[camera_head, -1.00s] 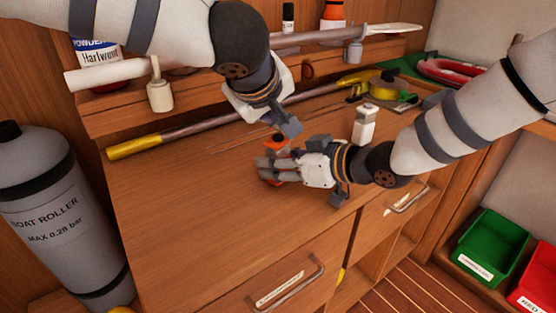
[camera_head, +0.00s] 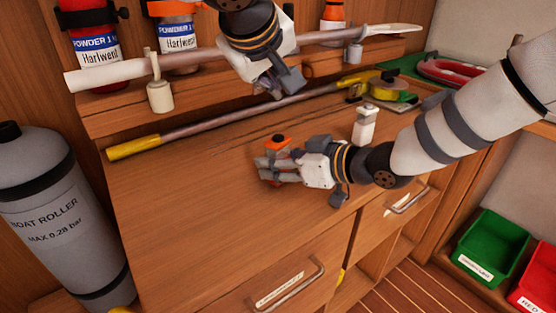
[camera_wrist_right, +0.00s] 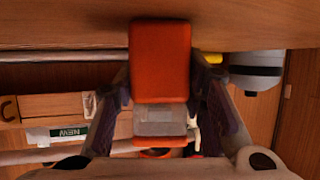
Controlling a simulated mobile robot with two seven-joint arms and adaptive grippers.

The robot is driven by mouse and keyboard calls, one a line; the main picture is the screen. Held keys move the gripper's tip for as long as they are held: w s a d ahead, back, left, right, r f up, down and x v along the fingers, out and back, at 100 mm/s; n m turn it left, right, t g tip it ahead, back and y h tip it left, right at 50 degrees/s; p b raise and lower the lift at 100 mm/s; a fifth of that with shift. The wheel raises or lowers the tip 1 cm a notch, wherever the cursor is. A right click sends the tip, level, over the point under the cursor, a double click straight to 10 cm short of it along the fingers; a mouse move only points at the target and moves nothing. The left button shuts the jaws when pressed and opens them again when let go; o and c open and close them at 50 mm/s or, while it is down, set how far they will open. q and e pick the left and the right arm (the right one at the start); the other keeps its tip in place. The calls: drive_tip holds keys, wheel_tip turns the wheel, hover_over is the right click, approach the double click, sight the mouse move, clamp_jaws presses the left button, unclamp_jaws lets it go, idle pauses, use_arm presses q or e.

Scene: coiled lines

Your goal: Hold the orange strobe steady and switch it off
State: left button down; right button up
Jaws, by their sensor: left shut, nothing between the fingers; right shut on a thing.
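The orange strobe (camera_head: 277,140) is on the wooden worktop, between the fingers of my right gripper (camera_head: 268,168). In the right wrist view the strobe (camera_wrist_right: 160,60) shows an orange block, a greyish clear band and a narrower orange part, with a dark finger on each side. My right gripper is shut on it. My left gripper (camera_head: 280,86) is shut and empty, above and behind the strobe and clear of it. I cannot tell a switch or a light on the strobe.
The worktop (camera_head: 190,210) is clear at left and front. A yellow-ended pole (camera_head: 135,149) lies along its back. A white bottle (camera_head: 365,124) stands right of the strobe. Powder extinguishers (camera_head: 177,40) stand behind a shelf rail with a long pale-bladed pole (camera_head: 120,75).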

drive_tip(key=o, duration=1.3)
drive_tip(key=shift+d, duration=0.1)
